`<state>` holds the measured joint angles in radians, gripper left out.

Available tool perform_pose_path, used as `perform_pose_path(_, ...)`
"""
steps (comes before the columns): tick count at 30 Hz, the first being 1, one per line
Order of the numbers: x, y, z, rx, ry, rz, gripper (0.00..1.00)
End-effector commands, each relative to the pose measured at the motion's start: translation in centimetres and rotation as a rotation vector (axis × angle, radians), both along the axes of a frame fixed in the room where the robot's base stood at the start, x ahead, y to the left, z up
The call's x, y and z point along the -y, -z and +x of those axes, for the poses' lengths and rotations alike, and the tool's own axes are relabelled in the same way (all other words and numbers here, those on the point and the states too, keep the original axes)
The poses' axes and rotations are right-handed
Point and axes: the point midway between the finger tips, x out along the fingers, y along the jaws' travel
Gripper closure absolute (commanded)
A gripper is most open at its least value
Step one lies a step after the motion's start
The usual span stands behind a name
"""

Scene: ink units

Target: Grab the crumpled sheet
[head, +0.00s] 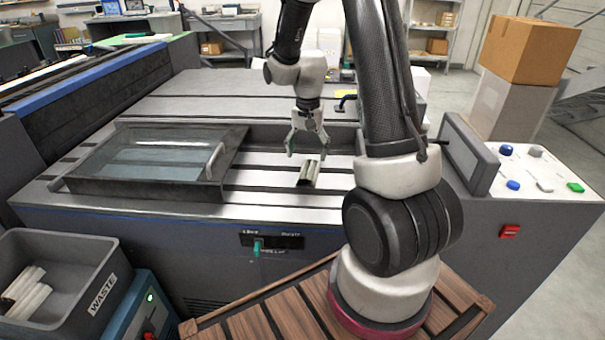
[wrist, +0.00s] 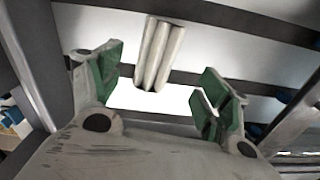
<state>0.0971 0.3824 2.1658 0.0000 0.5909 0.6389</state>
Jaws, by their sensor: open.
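The crumpled sheet (head: 309,173) is a small pale, folded roll lying on the slotted metal bed of the machine, right of the dark tray. In the wrist view the sheet (wrist: 159,53) shows lengthwise folds and lies beyond the fingertips, between the two fingers' lines. My gripper (head: 307,150) is open and empty, above and just behind the sheet in the head view. Its green finger pads (wrist: 165,95) are spread apart in the wrist view, and neither touches the sheet.
A dark framed tray (head: 225,165) with a glassy panel and handle sits left on the bed. A waste bin (head: 95,315) holding pale rolls stands front left. A control panel (head: 545,165) with coloured buttons and a cardboard box (head: 530,50) are at right. Bare bed surrounds the sheet.

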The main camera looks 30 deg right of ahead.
Motion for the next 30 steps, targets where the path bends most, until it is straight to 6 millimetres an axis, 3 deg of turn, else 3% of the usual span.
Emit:
perform_pose_path(13,-0.2,6.3,-0.7,-0.005,-0.002,0.0,0.23)
perform_pose_path(23,-0.2,7.2,-0.6,-0.002,-0.002,0.001,0.23)
perform_pose_path(30,-0.2,7.2,-0.6,-0.002,-0.002,0.001,0.65)
